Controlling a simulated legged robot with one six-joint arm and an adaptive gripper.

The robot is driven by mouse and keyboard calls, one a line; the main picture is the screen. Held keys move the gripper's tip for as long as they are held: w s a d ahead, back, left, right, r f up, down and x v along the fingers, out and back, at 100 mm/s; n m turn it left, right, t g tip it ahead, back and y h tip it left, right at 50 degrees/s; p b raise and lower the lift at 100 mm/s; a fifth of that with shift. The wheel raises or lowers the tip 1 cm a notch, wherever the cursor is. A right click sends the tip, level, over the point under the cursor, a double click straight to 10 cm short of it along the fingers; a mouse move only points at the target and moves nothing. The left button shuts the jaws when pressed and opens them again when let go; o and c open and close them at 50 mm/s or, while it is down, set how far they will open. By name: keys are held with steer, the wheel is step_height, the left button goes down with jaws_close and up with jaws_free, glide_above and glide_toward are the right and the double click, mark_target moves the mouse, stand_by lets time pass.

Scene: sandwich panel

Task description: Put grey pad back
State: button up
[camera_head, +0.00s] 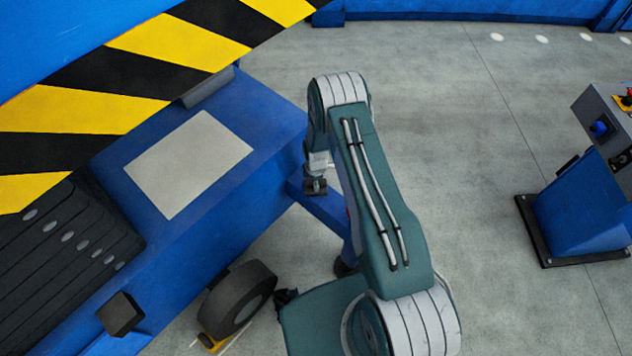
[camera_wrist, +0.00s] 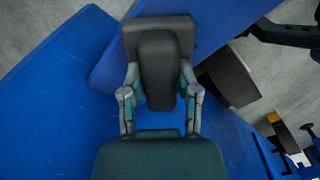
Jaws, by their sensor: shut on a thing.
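My gripper (camera_wrist: 159,85) is shut on a dark grey pad (camera_wrist: 158,32), whose long, rounded raised part lies between the two fingers. The pad's square end shows past the fingertips, over blue surfaces in the wrist view. I cannot tell whether the pad touches the blue surface behind it. In the head view the end of my arm hangs by the right side of the blue bench (camera_head: 240,180), above a lower blue ledge (camera_head: 327,212). There the gripper is mostly hidden and too small to read.
A light grey plate (camera_head: 190,163) lies on the bench. A yellow-black striped panel (camera_head: 150,55) overhangs it. A dark block (camera_head: 120,313) and a dark wheel-like part (camera_head: 238,298) are at lower left. A blue control stand (camera_head: 580,215) stands right; floor between is clear.

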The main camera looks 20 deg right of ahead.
steer(key=o, duration=1)
steer(key=s+r+m+t, duration=0.1)
steer(key=s+r+m, duration=0.25)
steer(key=r, duration=1.65)
steer(key=s+r+m+t, duration=0.2)
steer(key=s+r+m, duration=0.15)
steer(key=r, duration=1.75)
steer(key=s+r+m+t, duration=0.1)
steer(key=s+r+m, duration=0.3)
steer(key=s, duration=0.6)
steer(key=s+r+m+t, duration=0.1)
steer(key=s+r+m, duration=0.3)
steer(key=s+r, duration=0.5)
steer(key=shift+s+r+m+t, duration=0.3)
steer(key=shift+s+m, duration=0.1)
steer(key=shift+s, duration=0.7)
steer(key=shift+a, duration=0.1)
